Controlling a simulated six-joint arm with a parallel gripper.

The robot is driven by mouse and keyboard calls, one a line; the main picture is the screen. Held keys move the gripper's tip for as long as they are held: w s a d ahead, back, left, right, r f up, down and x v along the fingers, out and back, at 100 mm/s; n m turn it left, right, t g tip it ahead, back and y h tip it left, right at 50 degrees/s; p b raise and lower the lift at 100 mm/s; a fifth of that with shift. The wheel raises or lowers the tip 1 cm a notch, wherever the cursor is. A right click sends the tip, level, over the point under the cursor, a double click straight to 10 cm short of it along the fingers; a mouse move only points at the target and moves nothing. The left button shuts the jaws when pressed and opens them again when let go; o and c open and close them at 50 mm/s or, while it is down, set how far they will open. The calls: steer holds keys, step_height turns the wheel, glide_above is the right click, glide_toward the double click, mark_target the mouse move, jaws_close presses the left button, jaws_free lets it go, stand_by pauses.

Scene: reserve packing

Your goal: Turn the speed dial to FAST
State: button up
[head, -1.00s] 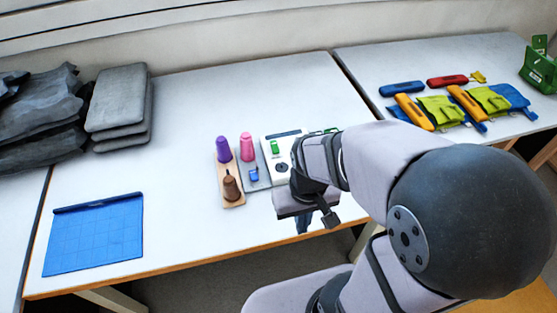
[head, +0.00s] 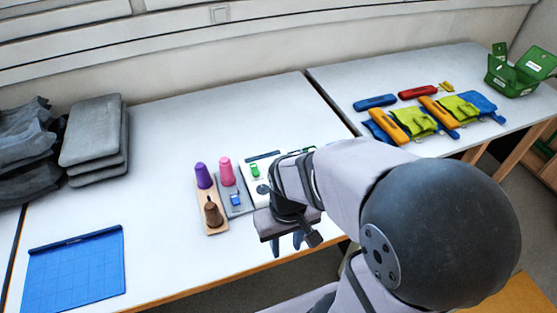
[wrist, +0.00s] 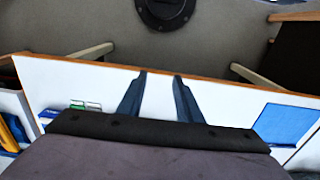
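A white panel (head: 253,197) lies on the long white table, partly hidden behind my wrist in the head view. It carries a round dark dial (head: 263,189) and a green switch (head: 255,171). The dial's labels and pointer are too small to read. My gripper (head: 287,246) is near the table's front edge, to the right of and nearer than the dial, with its fingers pointing down. In the wrist view the two blue-grey fingers (wrist: 160,74) are apart with nothing between them. The dial does not show in the wrist view.
A blue mat (head: 75,270) lies front left. Grey pads (head: 92,140) stand behind it. Pouches and a green crate (head: 515,82) occupy the right table.

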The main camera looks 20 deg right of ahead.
steer(key=shift+o, duration=0.6)
steer(key=w+d+n+b, duration=0.1)
steer(key=w+b, duration=0.1)
steer(key=w, duration=1)
steer(key=shift+d+f+n+y, duration=0.2)
steer(key=shift+d+n+y, duration=0.2)
steer(key=w+d+f+n+t+b, duration=0.1)
steer(key=w+d, duration=0.3)
steer(key=w, duration=0.4)
steer(key=w+d+f+n+t+y+b, duration=0.1)
steer(key=w+d+f+n+b, duration=0.1)
steer(key=w, duration=0.6)
steer(key=w+d+f+n+t+y+b, duration=0.1)
steer(key=w+d+f+n+b, duration=0.1)
steer(key=w+d+f+n, duration=0.2)
steer(key=w+d+f, duration=0.1)
steer(key=w+d, duration=0.2)
steer(key=w, duration=0.2)
steer(key=shift+d+f+b, duration=0.15)
steer(key=shift+d+b, duration=0.2)
steer(key=shift+f, duration=0.1)
steer(key=shift+p+x, duration=1.25)
steer(key=shift+x, duration=2.35)
steer(key=shift+w+a, duration=0.15)
steer(key=shift+a, duration=0.05)
steer(key=c, duration=1)
